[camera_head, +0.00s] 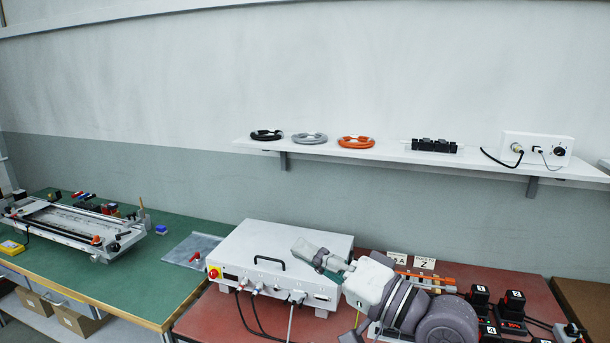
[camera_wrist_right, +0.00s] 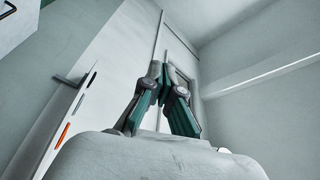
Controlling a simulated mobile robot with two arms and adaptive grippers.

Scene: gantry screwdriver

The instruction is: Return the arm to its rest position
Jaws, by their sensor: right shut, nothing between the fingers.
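My right arm comes in from the bottom right in the head view, and its right gripper (camera_head: 303,248) points left and slightly up in front of the white control box (camera_head: 255,248). In the right wrist view, the gripper's two green and grey fingers (camera_wrist_right: 159,70) meet at their tips with nothing between them. My left gripper does not show in either view.
Red bench (camera_head: 200,325) bears the control box with cables, battery chargers (camera_head: 511,303) and labels (camera_head: 424,263). Green bench (camera_head: 150,288) at left holds a metal gantry frame (camera_head: 70,222). A wall shelf (camera_head: 385,152) with cable coils stands above, beyond the arm. Air above the benches is clear.

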